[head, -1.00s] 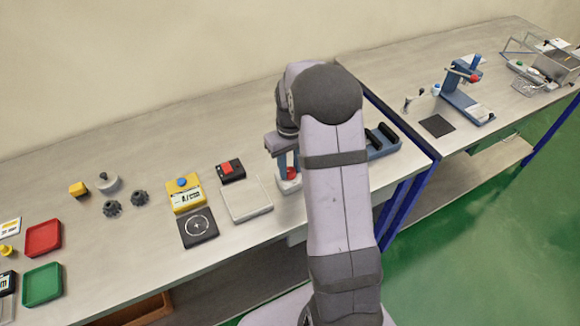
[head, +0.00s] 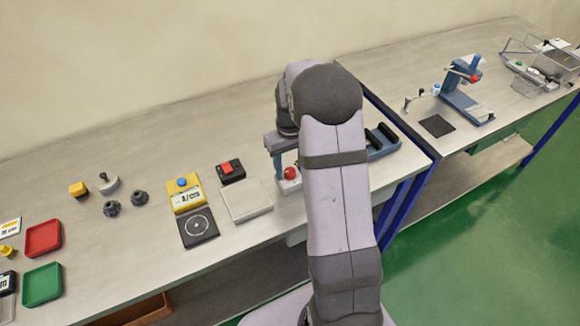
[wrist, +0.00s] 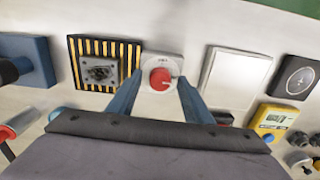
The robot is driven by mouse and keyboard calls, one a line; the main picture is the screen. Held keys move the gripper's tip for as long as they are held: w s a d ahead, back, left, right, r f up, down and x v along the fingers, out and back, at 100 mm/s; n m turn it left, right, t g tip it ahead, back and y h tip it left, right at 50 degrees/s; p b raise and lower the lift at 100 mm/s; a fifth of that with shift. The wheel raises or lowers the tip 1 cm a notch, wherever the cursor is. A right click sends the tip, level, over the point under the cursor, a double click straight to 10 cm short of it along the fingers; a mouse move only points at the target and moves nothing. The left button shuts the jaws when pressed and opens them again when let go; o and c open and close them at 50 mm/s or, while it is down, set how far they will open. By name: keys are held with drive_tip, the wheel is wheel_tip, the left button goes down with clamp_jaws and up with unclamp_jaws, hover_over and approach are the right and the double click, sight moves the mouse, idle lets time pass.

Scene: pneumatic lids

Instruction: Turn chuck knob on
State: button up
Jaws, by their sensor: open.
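The chuck knob is a round red dial (wrist: 160,79) on a small white box (wrist: 162,60) with a printed label too small to read. A pale mark shows on the knob's right side. In the head view the red knob (head: 291,173) stands on the bench just left of my arm. My gripper (wrist: 158,92) is open, with one blue-grey finger on each side of the knob in the wrist view. I cannot tell whether the fingers touch it. In the head view my gripper (head: 279,163) is partly hidden by my arm, with one finger showing above the knob.
Left of the white box in the wrist view is a yellow-and-black striped plate (wrist: 128,49). On its right is a pale flat plate (wrist: 222,79). A red-topped black switch (head: 230,170) and a yellow meter (head: 187,196) stand close by. A blue holder (head: 377,150) is right of my arm.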

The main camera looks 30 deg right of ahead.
sight(290, 171)
drive_tip(key=shift+r+b, duration=1.15)
drive_tip(key=shift+r, duration=2.55)
